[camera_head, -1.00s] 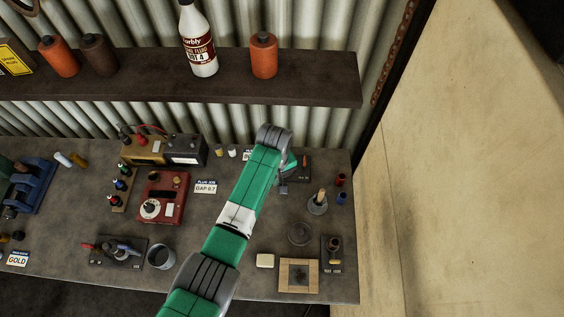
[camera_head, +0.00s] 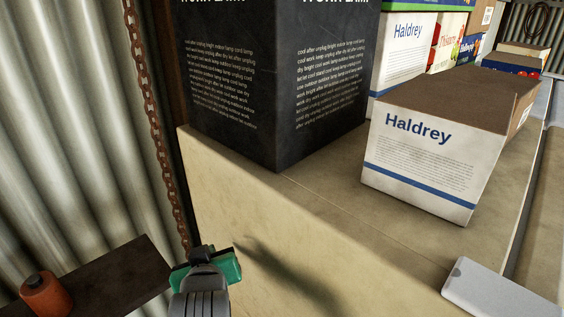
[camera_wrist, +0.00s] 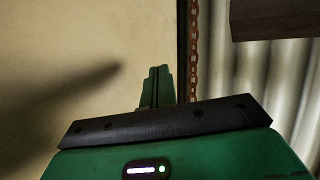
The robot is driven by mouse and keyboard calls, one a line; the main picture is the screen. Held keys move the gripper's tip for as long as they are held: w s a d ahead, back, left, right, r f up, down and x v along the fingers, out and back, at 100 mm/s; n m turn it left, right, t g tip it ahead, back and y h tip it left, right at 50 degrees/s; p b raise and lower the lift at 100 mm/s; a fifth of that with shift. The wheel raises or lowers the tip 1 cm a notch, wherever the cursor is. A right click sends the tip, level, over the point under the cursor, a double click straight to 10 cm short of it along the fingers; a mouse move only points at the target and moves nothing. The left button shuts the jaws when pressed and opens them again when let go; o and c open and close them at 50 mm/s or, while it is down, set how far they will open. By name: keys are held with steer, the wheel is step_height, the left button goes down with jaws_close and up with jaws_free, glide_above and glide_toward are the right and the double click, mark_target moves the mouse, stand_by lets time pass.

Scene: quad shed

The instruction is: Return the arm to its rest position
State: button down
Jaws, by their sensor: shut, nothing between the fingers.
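My gripper (camera_wrist: 157,86) shows in the wrist view with its green fingers together and nothing between them. It is in front of a cream wall panel (camera_wrist: 60,60). In the head view my green and grey arm shows at the bottom, raised beside the near corner of the cream panel. The fingers are not clearly seen in the head view.
A dark lamp box (camera_head: 275,90) and a white Haldrey box (camera_head: 430,150) stand on the cream top. A white flat object (camera_head: 500,290) lies at right. A rusty chain (camera_head: 158,130), a dark shelf (camera_head: 110,285) and an orange bottle (camera_head: 45,295) are at left.

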steer(key=s+d+r+m+t, duration=0.1)
steer(key=d+r+t, duration=0.1)
steer(key=r, duration=0.4)
steer(key=s+d+r+m+t+h, duration=0.1)
steer(key=s+d+r+t, duration=0.1)
steer(key=d+r, duration=0.2)
steer(key=s+d+r+t+p, duration=0.1)
steer(key=s+d+r+t, duration=0.1)
steer(key=r, duration=0.6)
steer(key=shift+s+d+r+m, duration=0.1)
steer(key=shift+d+r+m, duration=0.25)
steer(key=shift+d, duration=0.35)
steer(key=s+d+r+m+t, duration=0.1)
steer(key=s+d+r+t, duration=0.1)
steer(key=s+r, duration=0.3)
steer(key=s+d+r+t+h, duration=0.1)
steer(key=s+d+r+t, duration=0.1)
steer(key=s+r, duration=0.3)
steer(key=s+d+r+m+t+h+p, duration=0.1)
steer(key=s+d+r+t, duration=0.1)
steer(key=s+r, duration=0.2)
steer(key=shift+s+d+r+m+t, duration=0.3)
steer(key=shift+s+d+r+m, duration=0.1)
steer(key=shift+r, duration=0.5)
steer(key=c, duration=2.1)
jaws_free()
